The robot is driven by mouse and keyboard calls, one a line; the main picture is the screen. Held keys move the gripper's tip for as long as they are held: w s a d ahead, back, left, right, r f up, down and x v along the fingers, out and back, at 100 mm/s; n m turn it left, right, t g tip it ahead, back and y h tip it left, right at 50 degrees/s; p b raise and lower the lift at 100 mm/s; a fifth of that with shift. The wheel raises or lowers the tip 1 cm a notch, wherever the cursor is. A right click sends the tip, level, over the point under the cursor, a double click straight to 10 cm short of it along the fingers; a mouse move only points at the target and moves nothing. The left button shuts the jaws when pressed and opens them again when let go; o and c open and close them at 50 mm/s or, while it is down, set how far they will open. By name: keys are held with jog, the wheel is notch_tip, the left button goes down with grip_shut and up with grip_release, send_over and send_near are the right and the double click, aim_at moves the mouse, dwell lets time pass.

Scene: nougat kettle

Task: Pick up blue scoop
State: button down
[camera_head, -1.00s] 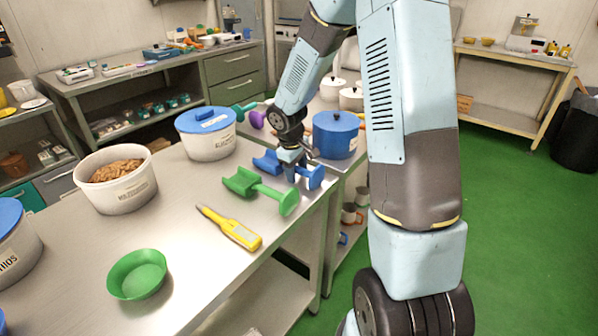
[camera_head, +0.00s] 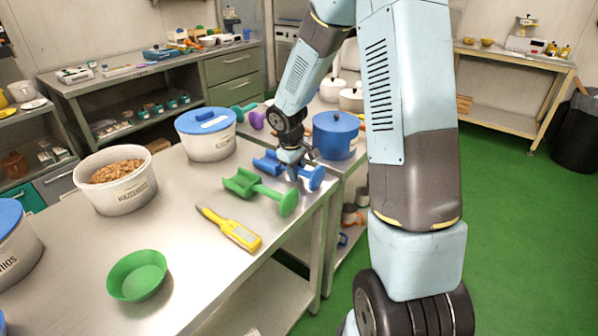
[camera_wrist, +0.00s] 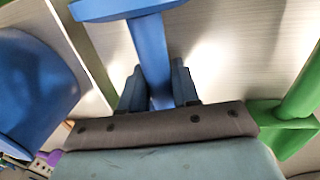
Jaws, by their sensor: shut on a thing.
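The blue scoop (camera_head: 268,163) lies on the steel table near its right edge, with its bowl to the left and its flat round end (camera_head: 317,178) to the right. My gripper (camera_head: 291,172) is over the middle of the scoop. In the wrist view the blue handle (camera_wrist: 151,55) runs between the two fingers of my gripper (camera_wrist: 158,88), which is shut on it. The fingers hide part of the handle. The scoop appears at table height; I cannot tell whether it touches the surface.
A green scoop (camera_head: 262,190) lies close in front of the blue one. A yellow thermometer-like tool (camera_head: 232,229), a green bowl (camera_head: 137,275) and a white bucket of nuts (camera_head: 120,192) are on the table.

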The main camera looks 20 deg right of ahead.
jog(key=shift+r, duration=0.5)
notch_tip(320, 180, up, 3)
jog(key=shift+s+f, duration=0.1)
jog(key=shift+f, duration=0.05)
jog(key=s+a+r, duration=0.2)
jog(key=s+r, duration=1.1)
jog(key=r, duration=0.1)
jog(key=shift+s+a+r, duration=0.2)
jog(key=shift+s+a, duration=0.05)
jog(key=shift+a, duration=0.15)
